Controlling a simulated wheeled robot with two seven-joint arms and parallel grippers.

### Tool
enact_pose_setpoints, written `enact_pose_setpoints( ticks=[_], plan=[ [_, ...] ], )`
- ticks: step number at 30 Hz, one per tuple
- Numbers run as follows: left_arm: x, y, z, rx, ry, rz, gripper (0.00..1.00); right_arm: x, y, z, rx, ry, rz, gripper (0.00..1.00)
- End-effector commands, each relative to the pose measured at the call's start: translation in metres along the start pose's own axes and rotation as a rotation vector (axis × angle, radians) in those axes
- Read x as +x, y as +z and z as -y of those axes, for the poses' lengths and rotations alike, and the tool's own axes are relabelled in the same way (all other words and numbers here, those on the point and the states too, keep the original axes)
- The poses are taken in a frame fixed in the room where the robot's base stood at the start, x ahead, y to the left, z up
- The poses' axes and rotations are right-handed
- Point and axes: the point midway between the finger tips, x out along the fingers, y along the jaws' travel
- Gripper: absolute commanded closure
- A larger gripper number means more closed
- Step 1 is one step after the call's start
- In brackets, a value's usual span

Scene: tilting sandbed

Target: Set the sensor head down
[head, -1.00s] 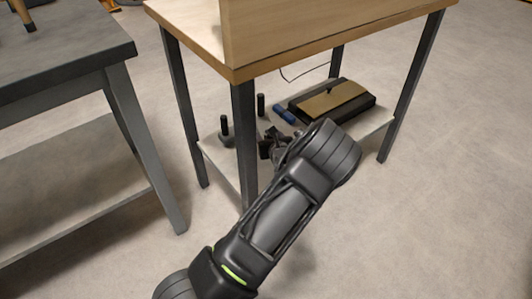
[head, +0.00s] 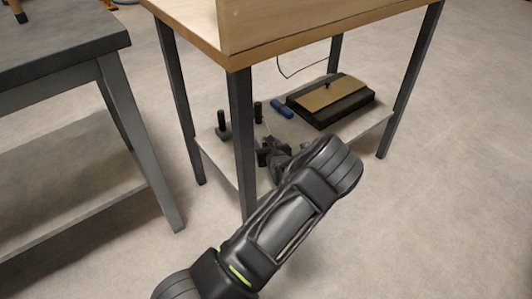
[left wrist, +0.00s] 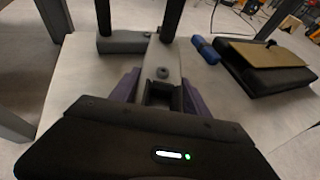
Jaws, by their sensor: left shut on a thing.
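My left gripper (head: 272,152) is low over the lower shelf of the wooden-topped table. In the left wrist view its purple fingers (left wrist: 162,88) are shut on a grey piece with a round knob and a black post, which I take for the sensor head (left wrist: 163,60). Its black post also shows in the head view (head: 258,110). My own arm hides much of the held piece there. I cannot tell whether it touches the shelf (head: 352,128). My right gripper is not in view.
A similar grey piece with a black post (head: 222,122) stands on the shelf to the left. A blue roller-shaped thing (head: 282,108) and a black case with a tan top (head: 330,98) lie behind to the right. A table leg (head: 242,150) stands close to my gripper.

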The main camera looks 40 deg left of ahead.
Motion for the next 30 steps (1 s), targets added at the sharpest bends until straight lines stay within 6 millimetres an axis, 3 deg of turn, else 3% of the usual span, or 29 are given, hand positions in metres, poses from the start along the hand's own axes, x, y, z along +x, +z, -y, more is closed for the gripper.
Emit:
enact_pose_setpoints(
  ticks=[4, 12, 21, 22, 30],
  plan=[
    [0.002, -0.003, 0.0, 0.001, 0.0, 0.001, 1.0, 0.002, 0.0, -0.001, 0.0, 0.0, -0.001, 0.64],
    [0.014, -0.035, 0.0, 0.002, -0.001, 0.001, 1.0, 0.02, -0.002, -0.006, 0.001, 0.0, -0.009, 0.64],
    [0.014, -0.035, 0.0, 0.0, 0.0, 0.001, 1.0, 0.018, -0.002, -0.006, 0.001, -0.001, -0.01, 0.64],
    [0.014, -0.035, 0.0, 0.001, 0.0, -0.001, 0.43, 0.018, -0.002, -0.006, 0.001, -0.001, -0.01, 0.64],
    [0.014, -0.035, 0.0, 0.001, 0.0, -0.001, 0.24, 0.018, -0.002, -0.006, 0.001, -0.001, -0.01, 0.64]
  ],
)
